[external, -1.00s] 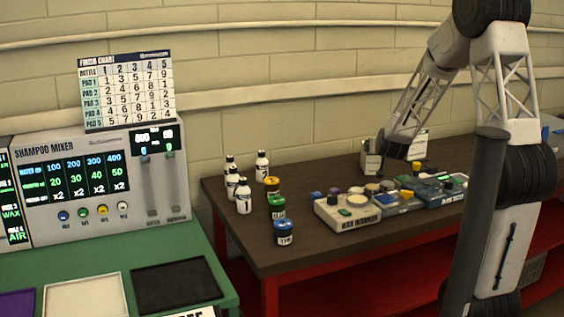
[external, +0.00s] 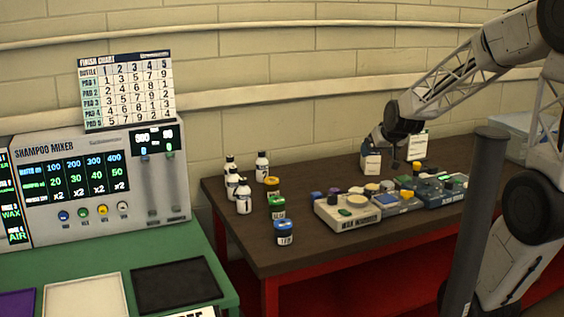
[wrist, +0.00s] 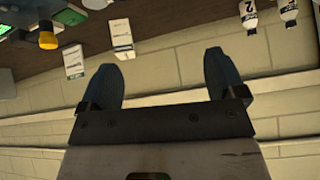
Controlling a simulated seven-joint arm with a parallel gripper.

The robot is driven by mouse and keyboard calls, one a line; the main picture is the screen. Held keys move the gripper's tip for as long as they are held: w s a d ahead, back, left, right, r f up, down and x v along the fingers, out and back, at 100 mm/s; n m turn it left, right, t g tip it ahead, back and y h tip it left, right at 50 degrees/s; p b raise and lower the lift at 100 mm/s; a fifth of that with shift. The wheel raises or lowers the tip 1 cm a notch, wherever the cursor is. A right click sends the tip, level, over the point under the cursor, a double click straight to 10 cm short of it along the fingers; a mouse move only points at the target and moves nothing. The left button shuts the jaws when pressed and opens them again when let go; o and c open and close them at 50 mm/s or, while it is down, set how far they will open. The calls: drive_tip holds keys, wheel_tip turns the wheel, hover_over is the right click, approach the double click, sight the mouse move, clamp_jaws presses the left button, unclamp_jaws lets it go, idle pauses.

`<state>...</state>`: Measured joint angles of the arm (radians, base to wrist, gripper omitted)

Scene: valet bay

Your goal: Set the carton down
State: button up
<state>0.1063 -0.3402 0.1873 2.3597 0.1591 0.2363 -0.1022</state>
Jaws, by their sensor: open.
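Two white cartons stand upright on the dark table near the wall. The nearer carton (external: 371,161) is at the left and the other carton (external: 417,146) is at the right, partly behind my arm. In the wrist view the two cartons (wrist: 73,62) (wrist: 121,38) are apart, beyond the left finger. My gripper (wrist: 163,75) is open, with nothing between its fingers. In the external view my gripper (external: 388,148) is small and dark, close to the cartons. I cannot tell whether it touches either.
Several white bottles (external: 243,199) and capped jars (external: 284,232) stand at the table's left end. A cream tray (external: 347,215) and other boxes with knobs fill the middle. The wall is close behind. Bare table (external: 320,172) lies left of the cartons.

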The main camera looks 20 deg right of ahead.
drive_tip(key=s+a+r+g, duration=0.1)
drive_tip(key=s+a+g, duration=0.1)
drive_tip(key=s, duration=0.9)
drive_tip(key=s+a+r+n+g, duration=0.1)
drive_tip(key=s+a+g, duration=0.1)
drive_tip(key=s, duration=1)
drive_tip(key=shift+a+g, duration=0.3)
drive_tip(key=shift+g, duration=0.4)
